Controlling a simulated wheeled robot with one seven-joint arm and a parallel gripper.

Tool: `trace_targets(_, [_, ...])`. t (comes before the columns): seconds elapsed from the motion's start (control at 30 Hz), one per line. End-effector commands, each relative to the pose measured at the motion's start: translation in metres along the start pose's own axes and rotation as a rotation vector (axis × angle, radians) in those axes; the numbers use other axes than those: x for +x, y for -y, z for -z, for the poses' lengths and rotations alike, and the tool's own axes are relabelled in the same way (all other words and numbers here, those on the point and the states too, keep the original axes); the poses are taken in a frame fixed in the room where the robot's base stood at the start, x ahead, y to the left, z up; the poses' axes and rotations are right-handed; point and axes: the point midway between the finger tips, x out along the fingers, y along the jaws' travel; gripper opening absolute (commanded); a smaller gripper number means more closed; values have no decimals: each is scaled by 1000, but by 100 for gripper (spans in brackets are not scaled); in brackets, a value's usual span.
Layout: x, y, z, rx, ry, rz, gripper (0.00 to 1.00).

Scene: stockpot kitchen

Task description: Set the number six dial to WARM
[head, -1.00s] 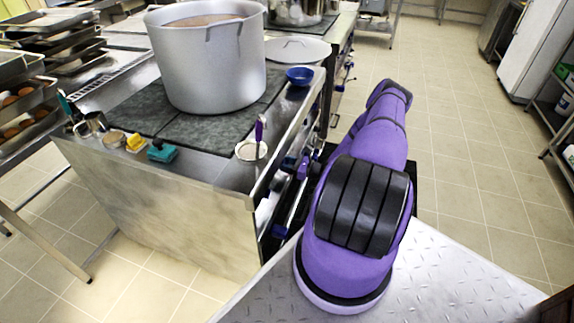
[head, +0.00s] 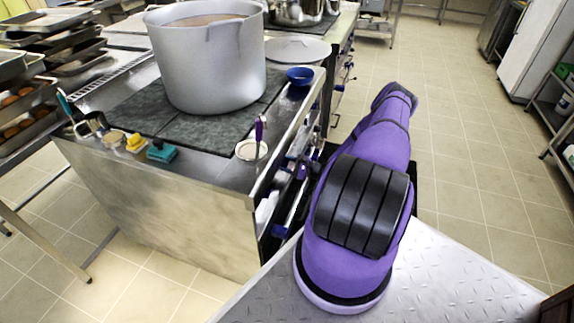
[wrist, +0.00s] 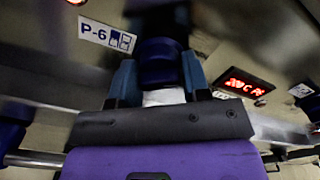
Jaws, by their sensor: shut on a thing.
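In the wrist view, the dark blue number six dial (wrist: 160,62) sits between the two blue fingertips of my gripper (wrist: 160,84). The fingers are shut on it, one on each side. A white label reading P-6 (wrist: 107,36) is on the steel panel to its left. The dial's pointer and any WARM mark cannot be made out. In the head view, my purple arm reaches along the right side of the steel range (head: 160,205), and the dial cannot be made out there.
A red lit display (wrist: 245,86) is right of the dial, and a steel rail (wrist: 30,158) runs below. On the range stand a large stockpot (head: 210,70), a blue bowl (head: 300,76) and a teal sponge (head: 161,153). The tiled floor (head: 470,150) at right is open.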

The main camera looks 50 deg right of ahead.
Motion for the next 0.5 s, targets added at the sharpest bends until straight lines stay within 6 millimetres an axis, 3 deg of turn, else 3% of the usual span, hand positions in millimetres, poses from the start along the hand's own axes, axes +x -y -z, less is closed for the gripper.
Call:
trace_targets(0.37, [0,0,0,-3,0,0,20])
trace_targets(0.4, [0,0,0,-3,0,0,48])
trace_targets(0.5, [0,0,0,-3,0,0,66])
